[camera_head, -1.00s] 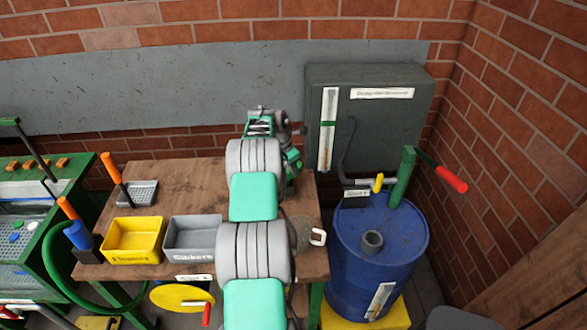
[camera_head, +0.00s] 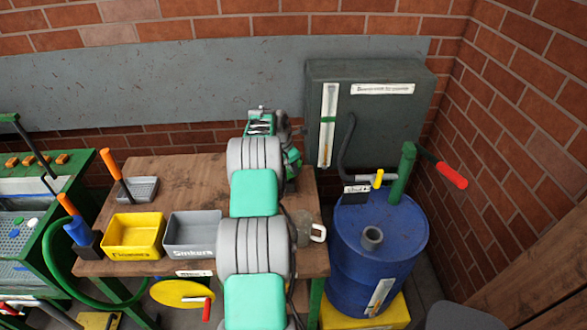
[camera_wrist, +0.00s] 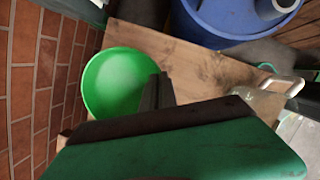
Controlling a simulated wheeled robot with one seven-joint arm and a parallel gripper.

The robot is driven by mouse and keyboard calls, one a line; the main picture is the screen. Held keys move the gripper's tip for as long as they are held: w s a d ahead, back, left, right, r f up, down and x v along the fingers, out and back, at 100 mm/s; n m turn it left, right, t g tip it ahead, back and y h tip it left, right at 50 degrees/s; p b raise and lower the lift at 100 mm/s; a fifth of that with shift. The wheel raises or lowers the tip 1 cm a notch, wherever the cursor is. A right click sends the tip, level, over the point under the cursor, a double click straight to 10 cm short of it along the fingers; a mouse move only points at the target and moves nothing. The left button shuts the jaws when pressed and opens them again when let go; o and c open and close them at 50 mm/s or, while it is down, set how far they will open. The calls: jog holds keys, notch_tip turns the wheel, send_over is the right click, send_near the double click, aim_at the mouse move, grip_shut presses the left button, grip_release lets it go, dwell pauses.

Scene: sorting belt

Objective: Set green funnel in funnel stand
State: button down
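The green funnel (camera_wrist: 118,84) shows in the wrist view as a round, bright green bowl over the wooden bench top, left of centre. My gripper's dark finger (camera_wrist: 157,92) overlaps its right rim in that view. I cannot tell whether the finger touches the funnel or whether the gripper is shut on it. In the head view my gripper (camera_head: 262,122) is over the far right part of the bench, and my arm hides the funnel. I cannot make out the funnel stand in either view.
The wooden bench (camera_head: 195,180) carries a yellow bin (camera_head: 133,250), a grey bin (camera_head: 192,250) and a small grey tray (camera_head: 143,190). A clear jug with a white handle (camera_head: 318,233) stands at its right edge.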

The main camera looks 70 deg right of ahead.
jog(key=shift+f+b, duration=0.3)
jog(key=shift+f, duration=0.3)
dwell(0.4)
jog(key=c, duration=1.6)
grip_release()
jog(key=c, duration=0.4)
jog(key=shift+c, duration=0.2)
jog(key=shift+r+p, duration=1.6)
jog(key=shift+r, duration=2.4)
